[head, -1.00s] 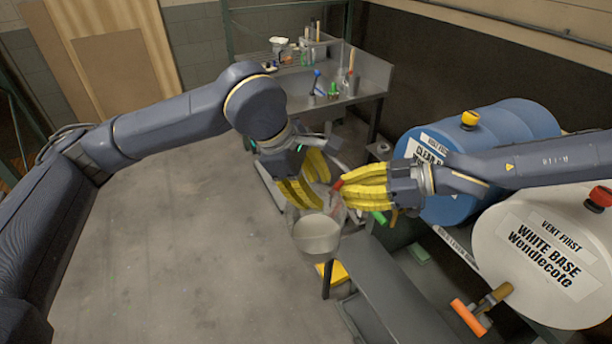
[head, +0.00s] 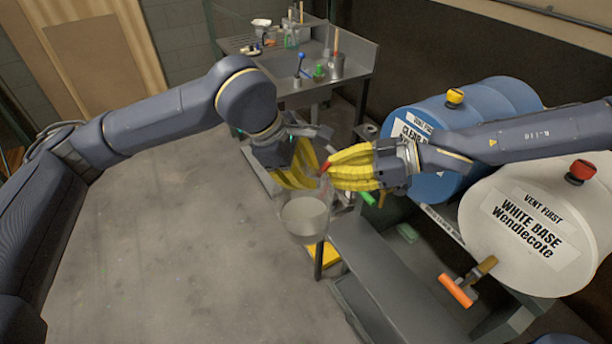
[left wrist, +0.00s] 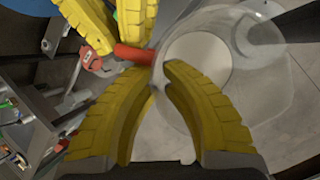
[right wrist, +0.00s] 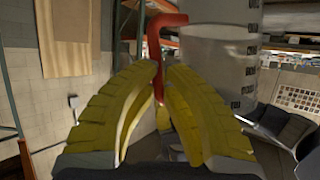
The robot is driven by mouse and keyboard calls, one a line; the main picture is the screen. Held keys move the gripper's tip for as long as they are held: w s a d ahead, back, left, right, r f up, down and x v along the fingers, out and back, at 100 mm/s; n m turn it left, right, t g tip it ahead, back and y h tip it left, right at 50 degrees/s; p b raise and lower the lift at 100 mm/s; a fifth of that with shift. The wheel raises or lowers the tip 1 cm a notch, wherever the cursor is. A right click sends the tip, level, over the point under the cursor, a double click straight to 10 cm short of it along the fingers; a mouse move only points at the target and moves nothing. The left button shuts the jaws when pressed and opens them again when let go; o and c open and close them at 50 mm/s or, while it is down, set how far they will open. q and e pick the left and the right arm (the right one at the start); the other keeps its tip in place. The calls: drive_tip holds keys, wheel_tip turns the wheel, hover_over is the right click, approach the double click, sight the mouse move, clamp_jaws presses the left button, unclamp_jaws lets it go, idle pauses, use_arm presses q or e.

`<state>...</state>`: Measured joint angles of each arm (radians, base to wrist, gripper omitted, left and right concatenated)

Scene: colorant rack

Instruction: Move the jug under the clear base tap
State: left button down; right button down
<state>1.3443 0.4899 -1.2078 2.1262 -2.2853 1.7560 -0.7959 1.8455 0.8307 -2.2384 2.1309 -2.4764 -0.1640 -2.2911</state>
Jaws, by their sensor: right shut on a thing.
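The jug (head: 304,222) is clear with pale contents and a red handle. It hangs above the floor, left of the grey bench. My right gripper (head: 328,172) is shut on the red handle, which shows in the right wrist view (right wrist: 160,40). The jug's clear wall also fills the upper right of the left wrist view (left wrist: 262,75). My left gripper (head: 308,182) is beside the jug's rim, its fingers slightly apart; I cannot tell whether they touch it. The blue clear base drum (head: 500,105) lies right of the jug. Its green tap handle (head: 367,199) is partly hidden by my right arm.
The white base drum (head: 535,225), with an orange tap handle (head: 455,290), lies nearer at the right. A low grey bench (head: 385,270) runs below the drums. A metal worktable (head: 345,68) with tools stands behind. Open floor (head: 180,240) lies left.

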idle(0.3)
drive_tip(key=c, duration=1.4)
unclamp_jaws()
drive_tip(key=shift+c, duration=0.2)
